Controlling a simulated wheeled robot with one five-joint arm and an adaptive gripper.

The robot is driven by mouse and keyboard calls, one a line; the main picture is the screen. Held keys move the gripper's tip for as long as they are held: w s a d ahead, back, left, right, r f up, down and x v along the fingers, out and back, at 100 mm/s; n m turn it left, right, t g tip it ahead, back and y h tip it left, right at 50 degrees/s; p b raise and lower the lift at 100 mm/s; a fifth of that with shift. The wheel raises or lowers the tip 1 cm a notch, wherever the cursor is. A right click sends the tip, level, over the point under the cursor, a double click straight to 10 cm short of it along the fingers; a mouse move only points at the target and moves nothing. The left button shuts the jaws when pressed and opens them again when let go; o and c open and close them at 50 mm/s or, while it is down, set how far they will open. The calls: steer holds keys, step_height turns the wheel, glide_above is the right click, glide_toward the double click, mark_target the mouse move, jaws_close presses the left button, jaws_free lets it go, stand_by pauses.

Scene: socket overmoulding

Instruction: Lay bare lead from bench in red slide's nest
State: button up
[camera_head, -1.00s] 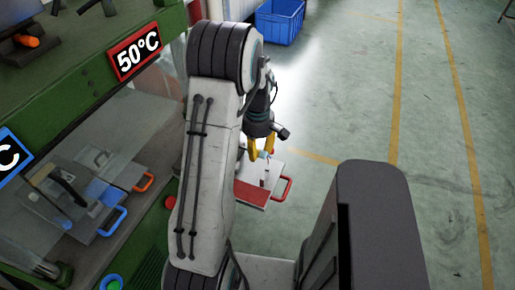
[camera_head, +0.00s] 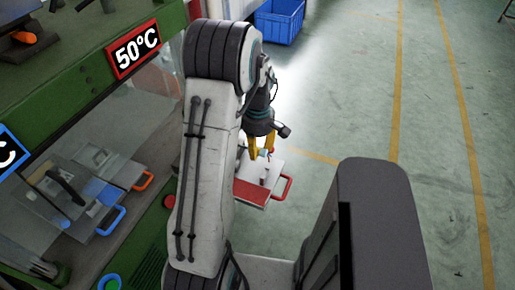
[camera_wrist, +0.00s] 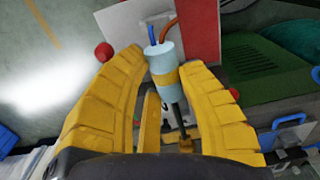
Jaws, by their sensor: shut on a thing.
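My gripper (camera_head: 262,153) has yellow fingers, and they are closed around the bare lead (camera_wrist: 168,72). The lead is a pale blue cylinder with a yellow band, blue and orange wires at one end and a dark rod at the other. In the head view it is too small to make out clearly. The red slide (camera_head: 252,192) is a pale plate with a red front part and a red handle. My gripper is over the slide's far part. In the wrist view the slide's plate (camera_wrist: 200,40) shows behind the lead. I cannot make out the nest clearly.
The green machine (camera_head: 75,90) with a 50°C sign stands on the left. A blue crate (camera_head: 280,22) stands on the floor behind. The floor to the right is open.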

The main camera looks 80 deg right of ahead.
steer(key=shift+f+b, duration=3.75)
steer(key=shift+f, duration=0.45)
steer(key=o, duration=1.2)
steer(key=shift+c, duration=0.2)
steer(key=shift+r, duration=0.1)
step_height(320, 180, up, 12)
steer(key=shift+f, duration=0.1)
